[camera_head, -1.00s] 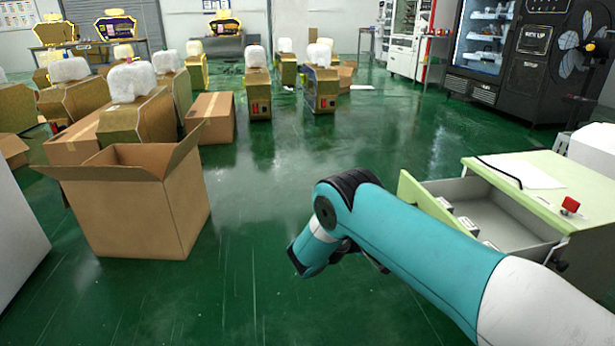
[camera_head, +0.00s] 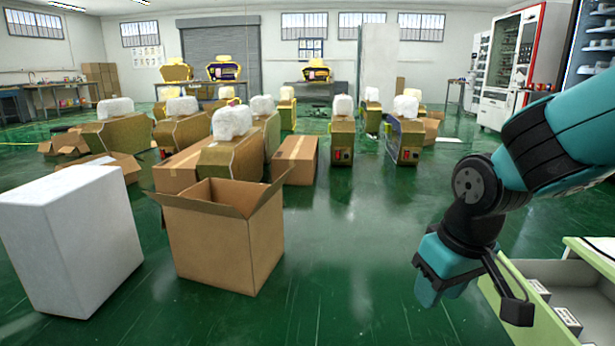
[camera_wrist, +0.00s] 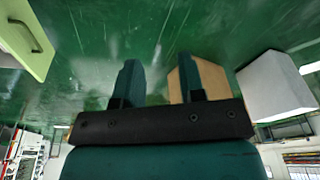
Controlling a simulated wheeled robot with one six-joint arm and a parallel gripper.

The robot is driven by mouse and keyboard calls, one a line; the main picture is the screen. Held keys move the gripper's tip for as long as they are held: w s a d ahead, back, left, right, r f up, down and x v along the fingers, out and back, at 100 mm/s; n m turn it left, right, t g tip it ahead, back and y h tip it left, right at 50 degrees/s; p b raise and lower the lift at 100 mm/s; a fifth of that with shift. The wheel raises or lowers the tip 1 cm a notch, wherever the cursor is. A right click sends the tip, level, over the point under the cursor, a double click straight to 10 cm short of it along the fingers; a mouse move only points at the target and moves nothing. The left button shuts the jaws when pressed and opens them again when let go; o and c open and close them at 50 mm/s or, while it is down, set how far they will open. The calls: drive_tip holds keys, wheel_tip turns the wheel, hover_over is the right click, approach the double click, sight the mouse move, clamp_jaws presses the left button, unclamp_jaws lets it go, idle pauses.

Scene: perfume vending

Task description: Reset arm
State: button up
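My arm (camera_head: 565,140) is teal with black joints and hangs at the right of the head view, bent downward. Its lower end is over the green floor, left of the open drawer. In the wrist view my gripper (camera_wrist: 158,85) shows two dark teal fingers held apart, with only floor between them. It is open and empty. In the head view the fingers are mostly hidden behind the wrist.
An open cardboard box (camera_head: 225,235) and a white block (camera_head: 72,240) stand on the left. A pale green cabinet's open drawer (camera_head: 545,318) is close to my gripper at lower right. Several packed machines stand behind. The middle floor (camera_head: 345,250) is clear.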

drive_tip(key=s+a+r+n+g+y+p, duration=0.15)
drive_tip(key=s+r, duration=0.25)
drive_tip(key=s, duration=0.4)
drive_tip(key=s+a+r+n+y+p, duration=0.1)
drive_tip(key=s+a+r+n+y, duration=0.15)
drive_tip(key=s, duration=0.55)
wheel_tip(320, 180, up, 37)
drive_tip(key=m+h+p, duration=0.1)
drive_tip(key=p, duration=3.5)
drive_tip(key=shift+w, duration=0.3)
